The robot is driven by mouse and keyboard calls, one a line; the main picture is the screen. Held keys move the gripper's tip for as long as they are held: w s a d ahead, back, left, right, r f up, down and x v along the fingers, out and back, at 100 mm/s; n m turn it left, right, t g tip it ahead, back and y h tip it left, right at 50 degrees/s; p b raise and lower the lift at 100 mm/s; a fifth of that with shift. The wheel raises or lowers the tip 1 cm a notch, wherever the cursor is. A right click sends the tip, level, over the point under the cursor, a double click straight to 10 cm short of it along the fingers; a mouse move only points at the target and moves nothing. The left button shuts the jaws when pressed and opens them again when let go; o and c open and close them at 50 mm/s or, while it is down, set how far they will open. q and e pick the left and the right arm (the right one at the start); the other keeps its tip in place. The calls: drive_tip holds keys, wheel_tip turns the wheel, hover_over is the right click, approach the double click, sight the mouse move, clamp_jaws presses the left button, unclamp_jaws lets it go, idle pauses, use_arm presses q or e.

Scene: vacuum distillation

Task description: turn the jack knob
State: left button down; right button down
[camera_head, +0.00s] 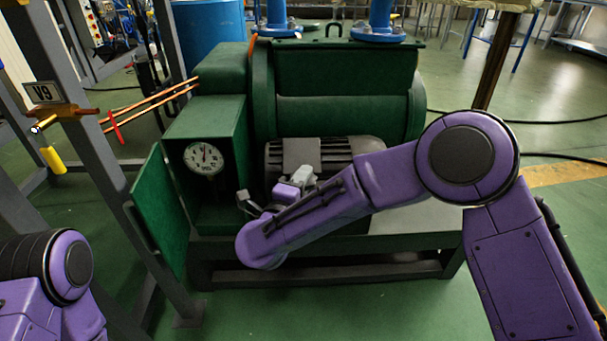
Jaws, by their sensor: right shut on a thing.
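A green machine (345,75) stands in the middle with an open box (205,118) on its left side. A round white gauge (203,157) sits inside this box. My right gripper (246,203) is small and dark at the end of my purple right arm, by the box's lower right edge. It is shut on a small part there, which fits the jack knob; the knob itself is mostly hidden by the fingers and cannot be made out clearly. Of my left arm only purple links show at the lower left; its gripper is out of view.
The box's green door (158,210) hangs open to the left. A grey frame with a V9 label (47,93) and a yellow-handled valve (53,160) stands at the left. A motor (325,155) lies behind my right forearm.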

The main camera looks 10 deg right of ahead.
drive_tip(key=m+g+h+p, duration=0.1)
drive_tip(key=m+g+h, duration=0.3)
drive_tip(key=shift+r+g+h+p, duration=0.1)
drive_tip(key=shift+g+h+p, duration=0.2)
drive_tip(key=shift+h+p, duration=0.1)
use_arm(q)
drive_tip(key=shift+w+a+r+n+t+y, duration=0.15)
drive_tip(key=shift+w+r+n+t+y, duration=0.1)
drive_tip(key=shift+w+r+n+t, duration=0.35)
drive_tip(key=shift+w+a+r+n+t+y, duration=0.1)
drive_tip(key=shift+w+r+n+t+y, duration=0.15)
drive_tip(key=shift+r, duration=0.5)
use_arm(e)
drive_tip(key=shift+m+g+h, duration=0.8)
drive_tip(key=shift+m+g, duration=0.4)
drive_tip(key=shift+g, duration=0.5)
drive_tip(key=c, duration=1)
unclamp_jaws()
drive_tip(key=shift+c, duration=0.2)
